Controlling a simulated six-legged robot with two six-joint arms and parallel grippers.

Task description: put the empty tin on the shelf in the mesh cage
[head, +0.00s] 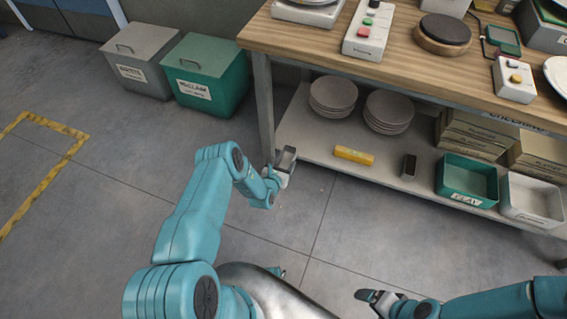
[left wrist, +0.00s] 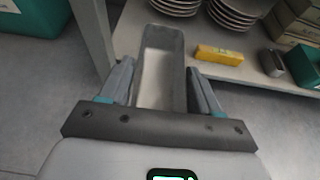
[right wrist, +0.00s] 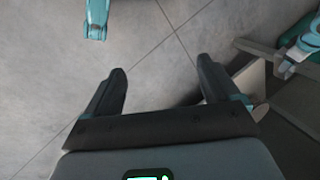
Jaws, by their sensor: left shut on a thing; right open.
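A grey, open-topped rectangular tin (head: 287,157) is held in my left gripper (head: 279,172), just in front of the left end of the bench's lower shelf. In the left wrist view the tin (left wrist: 162,50) stands between the two fingers, and its pale inside looks empty. A second small dark tin (head: 408,167) stands on the lower shelf (head: 310,141); I cannot tell what is in it. My right gripper (head: 378,297) is low over the floor, apart from everything; in the right wrist view its fingers (right wrist: 163,75) are open and empty. I see no mesh cage.
The lower shelf also holds plate stacks (head: 333,95), a yellow block (head: 353,155), a green tray (head: 467,180), a white tray (head: 531,200) and boxes (head: 475,135). The bench leg (head: 264,100) is close to the held tin. Lidded bins (head: 206,72) stand at left; floor in front is clear.

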